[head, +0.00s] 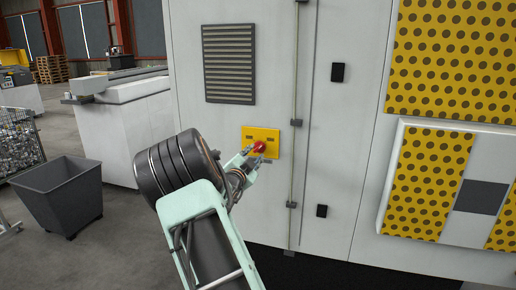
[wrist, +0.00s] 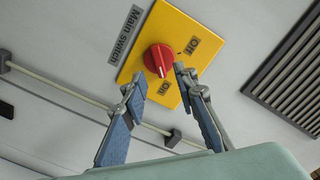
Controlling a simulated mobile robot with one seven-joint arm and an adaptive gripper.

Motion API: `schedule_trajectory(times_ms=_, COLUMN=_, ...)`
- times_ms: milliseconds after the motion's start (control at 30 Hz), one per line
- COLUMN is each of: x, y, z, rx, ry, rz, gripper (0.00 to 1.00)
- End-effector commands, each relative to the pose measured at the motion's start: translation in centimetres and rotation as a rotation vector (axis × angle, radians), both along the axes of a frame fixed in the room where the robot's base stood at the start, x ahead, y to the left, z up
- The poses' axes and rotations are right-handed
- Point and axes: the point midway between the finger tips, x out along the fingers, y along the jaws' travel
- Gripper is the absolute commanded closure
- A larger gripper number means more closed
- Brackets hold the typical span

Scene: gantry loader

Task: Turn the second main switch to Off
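One main switch shows, a red rotary knob (head: 259,147) on a yellow plate (head: 271,135) on the grey cabinet. I cannot tell whether it is the second one. In the wrist view the knob (wrist: 158,59) carries a white mark pointing toward the lower of two small labels, which I cannot read surely. A grey "Main switch" label (wrist: 126,35) sits beside the plate. My gripper (wrist: 160,77) is open, its blue-padded fingers spread near the knob, one on each side of its lower part. I cannot tell whether they touch it.
The cabinet front has a louvred vent (head: 229,64), black hinges or latches (head: 338,72) and a thin vertical rod (head: 297,110) right of the switch. Yellow dotted panels (head: 455,55) stand at right. A grey bin (head: 60,195) and a wire crate (head: 18,138) stand on the floor at left.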

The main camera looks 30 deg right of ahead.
Motion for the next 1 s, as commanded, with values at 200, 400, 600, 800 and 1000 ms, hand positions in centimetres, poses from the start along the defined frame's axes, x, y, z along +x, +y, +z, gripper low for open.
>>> schedule_trajectory(times_ms=200, x=2.0, y=-2.3, z=0.1, rx=-0.001, ry=0.001, rz=0.0, gripper=0.73)
schedule_trajectory(times_ms=400, x=2.7, y=-3.1, z=0.0, rx=-0.001, ry=0.001, rz=0.0, gripper=0.73)
schedule_trajectory(times_ms=600, x=2.8, y=-3.1, z=0.0, rx=0.001, ry=0.0, rz=0.001, gripper=0.73)
schedule_trajectory(times_ms=800, x=2.8, y=-3.1, z=0.0, rx=0.0, ry=0.0, rz=0.001, gripper=0.86)
schedule_trajectory(times_ms=1000, x=2.8, y=-3.1, z=0.0, rx=0.0, ry=0.0, rz=0.001, gripper=1.0)
